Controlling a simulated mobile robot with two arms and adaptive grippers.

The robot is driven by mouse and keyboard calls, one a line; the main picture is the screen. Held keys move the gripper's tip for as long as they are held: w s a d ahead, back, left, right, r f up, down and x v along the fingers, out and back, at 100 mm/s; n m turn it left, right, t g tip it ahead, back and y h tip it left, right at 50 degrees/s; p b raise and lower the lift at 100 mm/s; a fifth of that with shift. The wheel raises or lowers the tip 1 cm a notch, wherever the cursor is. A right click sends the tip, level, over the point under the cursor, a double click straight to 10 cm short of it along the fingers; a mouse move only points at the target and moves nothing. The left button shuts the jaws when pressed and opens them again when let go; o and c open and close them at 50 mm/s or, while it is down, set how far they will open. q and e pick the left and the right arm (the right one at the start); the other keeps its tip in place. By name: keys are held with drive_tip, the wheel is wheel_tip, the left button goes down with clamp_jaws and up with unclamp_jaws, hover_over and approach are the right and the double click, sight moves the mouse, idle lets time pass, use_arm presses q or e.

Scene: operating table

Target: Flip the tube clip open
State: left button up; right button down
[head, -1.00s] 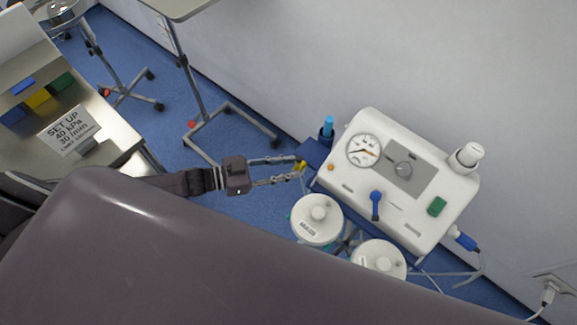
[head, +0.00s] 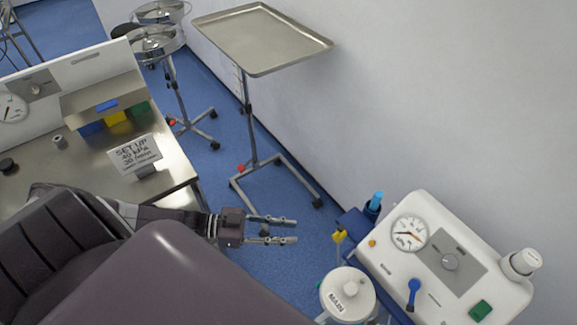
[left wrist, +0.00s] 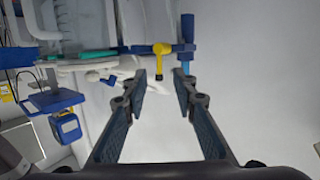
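The small yellow tube clip (head: 339,236) sits at the left edge of the suction unit, beside a blue post (head: 374,202). It also shows in the left wrist view as a yellow piece (left wrist: 161,49) on a blue bar. I cannot tell whether its lever is open or closed. My left gripper (head: 294,230) is open and empty, left of the clip with a gap between them. In the left wrist view the two fingers (left wrist: 160,77) stand apart, with the clip beyond them. My right gripper is not in view.
The white suction unit (head: 480,257) with gauge and blue lever stands at the right, by the wall. A white-lidded jar (head: 348,293) is below the clip. A metal tray stand (head: 262,38) stands behind. A steel bench (head: 95,178) is at the left.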

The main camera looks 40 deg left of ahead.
use_arm(q)
drive_tip(key=shift+d, duration=0.15)
drive_tip(key=shift+c, duration=1.3)
drive_tip(key=d+m, duration=0.2)
drive_tip(key=s+d+m, duration=0.1)
drive_tip(key=d+m, duration=0.1)
drive_tip(key=shift+s+r+m+h, duration=0.1)
drive_tip(key=shift+m+h, duration=0.2)
clamp_jaws()
drive_tip(key=m+t, duration=0.2)
drive_tip(key=m, duration=1.3)
approach(356, 251)
drive_tip(key=shift+y, duration=0.4)
drive_tip(key=x, duration=0.2)
drive_tip(key=b+x, duration=0.1)
drive_tip(key=x, duration=0.1)
drive_tip(key=b+x, duration=0.1)
drive_tip(key=x, duration=0.1)
drive_tip(key=shift+d+r, duration=0.35)
drive_tip(key=shift+w+a+r, duration=0.2)
drive_tip(key=shift+w+a, duration=0.1)
drive_tip(key=shift+a, duration=0.3)
drive_tip(key=shift+w+a+r, duration=0.2)
drive_tip(key=shift+w+a, duration=0.1)
drive_tip(key=shift+a, duration=0.35)
drive_tip(key=shift+w+a+r, duration=0.15)
drive_tip(key=shift+w+a, duration=0.15)
drive_tip(key=shift+a, duration=0.3)
